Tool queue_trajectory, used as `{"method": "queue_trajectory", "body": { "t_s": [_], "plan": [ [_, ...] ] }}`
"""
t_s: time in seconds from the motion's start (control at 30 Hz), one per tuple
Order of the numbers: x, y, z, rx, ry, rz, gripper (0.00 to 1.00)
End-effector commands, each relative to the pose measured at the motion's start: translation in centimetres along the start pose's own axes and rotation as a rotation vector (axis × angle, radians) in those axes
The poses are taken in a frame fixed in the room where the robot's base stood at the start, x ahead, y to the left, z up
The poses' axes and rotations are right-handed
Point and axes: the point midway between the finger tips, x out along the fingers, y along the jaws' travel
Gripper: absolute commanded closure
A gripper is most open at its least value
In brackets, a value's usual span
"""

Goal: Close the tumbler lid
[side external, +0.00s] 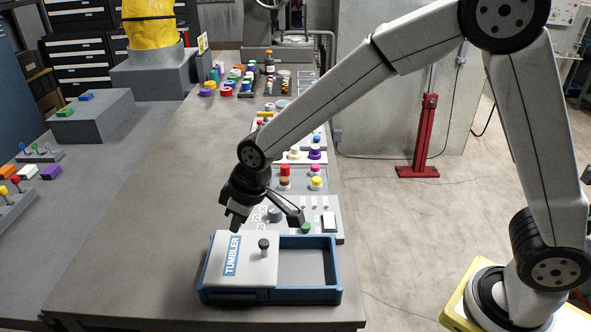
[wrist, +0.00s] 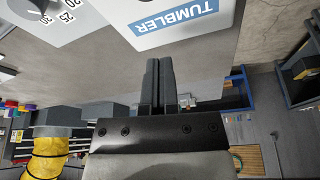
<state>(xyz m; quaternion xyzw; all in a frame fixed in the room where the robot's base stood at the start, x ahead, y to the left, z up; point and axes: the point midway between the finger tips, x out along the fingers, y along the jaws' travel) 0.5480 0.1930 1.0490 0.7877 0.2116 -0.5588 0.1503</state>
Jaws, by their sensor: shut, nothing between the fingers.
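The tumbler is a blue open-topped box (side external: 325,293) near the front end of the bench. Its pale sliding lid (side external: 250,272) has a blue TUMBLER label and a dark upright knob (side external: 263,247). The lid covers the left part of the box; the right part is open and shows a bare grey inside. The lid's labelled part also shows at the top of the wrist view (wrist: 150,37). My gripper (side external: 236,224) is above the lid's back left edge, left of the knob, apart from it. In the wrist view its fingers (wrist: 158,64) are together and empty.
A control panel with a dial and buttons (side external: 333,232) stands just behind the tumbler. Trays with coloured jars (side external: 287,180) line the bench's right side further back. The bench top (side external: 150,215) to the left is clear.

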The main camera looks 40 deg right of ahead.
Motion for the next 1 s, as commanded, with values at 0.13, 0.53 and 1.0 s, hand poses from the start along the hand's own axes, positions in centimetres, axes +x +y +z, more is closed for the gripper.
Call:
{"method": "queue_trajectory", "body": {
  "t_s": [0.13,0.53,1.0],
  "plan": [
    [1.6,0.0,0.0,0.000,-0.002,0.000,1.00],
    [2.8,0.0,1.4,0.001,0.001,0.000,1.00],
    [2.0,0.0,3.8,0.001,0.001,0.000,1.00]
  ]
}}
